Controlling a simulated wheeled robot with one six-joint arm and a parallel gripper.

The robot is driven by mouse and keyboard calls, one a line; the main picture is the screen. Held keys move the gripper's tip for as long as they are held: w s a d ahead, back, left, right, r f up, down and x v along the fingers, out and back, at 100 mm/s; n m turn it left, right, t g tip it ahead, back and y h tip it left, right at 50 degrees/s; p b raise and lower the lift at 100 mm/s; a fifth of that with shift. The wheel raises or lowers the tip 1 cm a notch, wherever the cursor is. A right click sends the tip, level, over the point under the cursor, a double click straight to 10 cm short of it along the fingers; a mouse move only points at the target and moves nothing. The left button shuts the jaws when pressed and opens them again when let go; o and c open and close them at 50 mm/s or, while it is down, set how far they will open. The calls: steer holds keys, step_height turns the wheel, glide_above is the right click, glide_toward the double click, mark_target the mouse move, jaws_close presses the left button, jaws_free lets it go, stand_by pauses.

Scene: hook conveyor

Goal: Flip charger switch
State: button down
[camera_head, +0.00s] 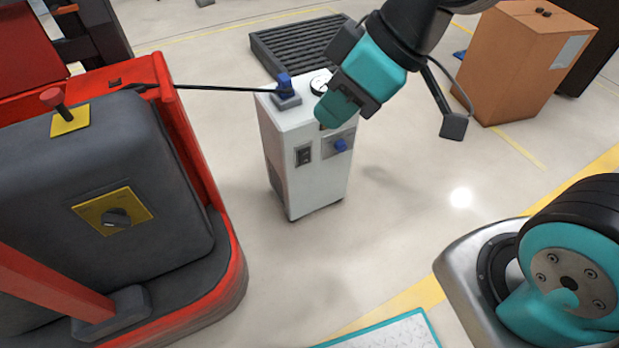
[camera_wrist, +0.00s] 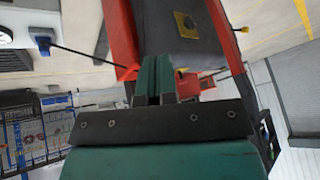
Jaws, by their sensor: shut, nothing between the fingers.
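The charger (camera_head: 309,175) is a white upright box on the floor, with a dark rocker switch (camera_head: 303,155) on its front face. A blue knob (camera_head: 340,145) sits on a grey plate right of the switch. A blue plug (camera_head: 284,84) and a round gauge (camera_head: 320,83) are on its top. My gripper (camera_head: 325,117) is shut and empty, near the charger's top right edge in the head view; I cannot tell whether it touches. In the wrist view my closed fingers (camera_wrist: 155,80) point at the red vehicle, and part of the charger (camera_wrist: 18,30) shows at the upper left.
A dark slatted pallet (camera_head: 295,45) lies behind; a cardboard box (camera_head: 520,60) stands at right.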

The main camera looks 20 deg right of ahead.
steer(key=w+d+f+n+t+h+b, duration=0.1)
steer(key=w+d+f+n+t+b, duration=0.2)
steer(key=w+f+b, duration=0.4)
steer(key=w+d+f+n+t+h+b, duration=0.1)
steer(key=w+d+f+n+t+b, duration=0.2)
steer(key=f+b, duration=2)
steer(key=w+d+f+n+t+h+b, duration=0.1)
steer(key=w+d+f+n+t+b, duration=0.2)
steer(key=f, duration=1.8)
steer(key=w+d+t+b, duration=0.1)
steer(key=w+t+b, duration=0.3)
steer(key=w+b, duration=0.4)
steer(key=shift+w+d+n+t+b, duration=0.2)
steer(key=shift+w+n+t+b, duration=0.15)
steer(key=shift+b, duration=2.05)
steer(key=shift+w+r, duration=0.1)
steer(key=shift+w, duration=0.05)
steer(key=p, duration=0.5)
glide_toward(306, 161)
steer(key=b+x, duration=0.2)
steer(key=x, duration=0.4)
steer(key=shift+w+f, duration=0.15)
steer(key=shift+f, duration=0.1)
steer(key=shift+w+r+b, duration=0.1)
steer(key=shift+w+b, duration=0.25)
steer(key=shift+w, duration=0.3)
